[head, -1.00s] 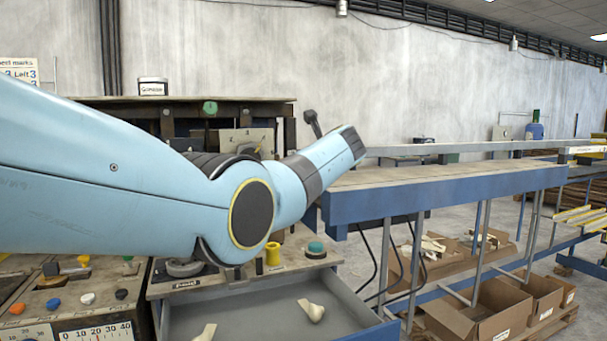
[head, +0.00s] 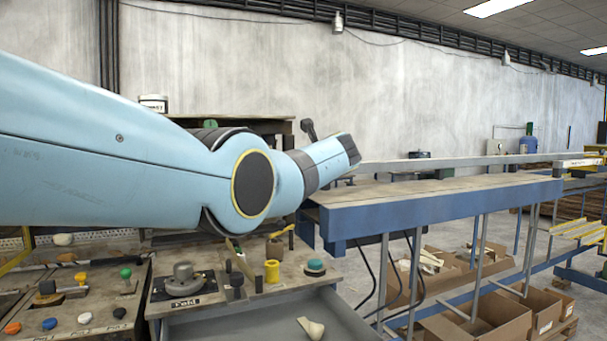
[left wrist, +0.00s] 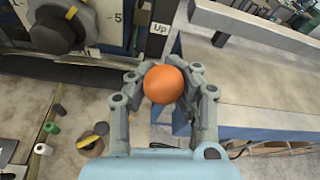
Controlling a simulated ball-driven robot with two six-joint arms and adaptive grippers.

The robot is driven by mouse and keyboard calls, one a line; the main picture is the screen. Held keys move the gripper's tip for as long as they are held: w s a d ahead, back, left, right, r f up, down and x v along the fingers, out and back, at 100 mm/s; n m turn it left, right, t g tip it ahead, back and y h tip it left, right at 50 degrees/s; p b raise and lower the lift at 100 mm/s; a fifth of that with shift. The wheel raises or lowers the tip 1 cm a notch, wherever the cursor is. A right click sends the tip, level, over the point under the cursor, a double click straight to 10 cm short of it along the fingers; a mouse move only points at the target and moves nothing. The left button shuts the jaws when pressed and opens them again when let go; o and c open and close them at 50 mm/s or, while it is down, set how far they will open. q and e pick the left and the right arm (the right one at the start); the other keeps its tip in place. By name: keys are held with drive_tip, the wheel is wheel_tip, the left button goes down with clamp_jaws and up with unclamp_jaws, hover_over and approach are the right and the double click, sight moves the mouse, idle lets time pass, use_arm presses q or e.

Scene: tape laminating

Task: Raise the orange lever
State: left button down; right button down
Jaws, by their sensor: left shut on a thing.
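The orange lever's round knob (left wrist: 164,86) is in the middle of the left wrist view. My left gripper (left wrist: 166,75) is shut on it, with jointed fingers on both sides of the ball. The lever's shaft is hidden behind the knob and fingers. An "Up" label (left wrist: 159,28) shows on the machine just above the knob in the picture. In the head view my left arm crosses from the left, and its links hide the orange knob and most of the gripper. My right gripper is in neither current view.
A blue-edged bench (head: 440,205) extends to the right of my arm. A control panel below carries a yellow knob (head: 272,271), a teal button (head: 315,266) and a grey dial (head: 183,279). An open drawer (head: 262,318) lies in front. A black-headed lever (head: 309,130) stands behind my wrist.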

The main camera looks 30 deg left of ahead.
use_arm(q)
drive_tip(key=c, duration=1.5)
unclamp_jaws()
drive_tip(key=shift+w+a+r, duration=0.1)
drive_tip(key=shift+w+r, duration=0.05)
drive_tip(key=shift+r, duration=0.6)
drive_tip(key=o, duration=0.4)
drive_tip(key=shift+f, duration=0.15)
drive_tip(key=shift+o, duration=0.7)
drive_tip(key=shift+f, duration=0.2)
drive_tip(key=v, duration=1.2)
drive_tip(key=shift+f, duration=0.1)
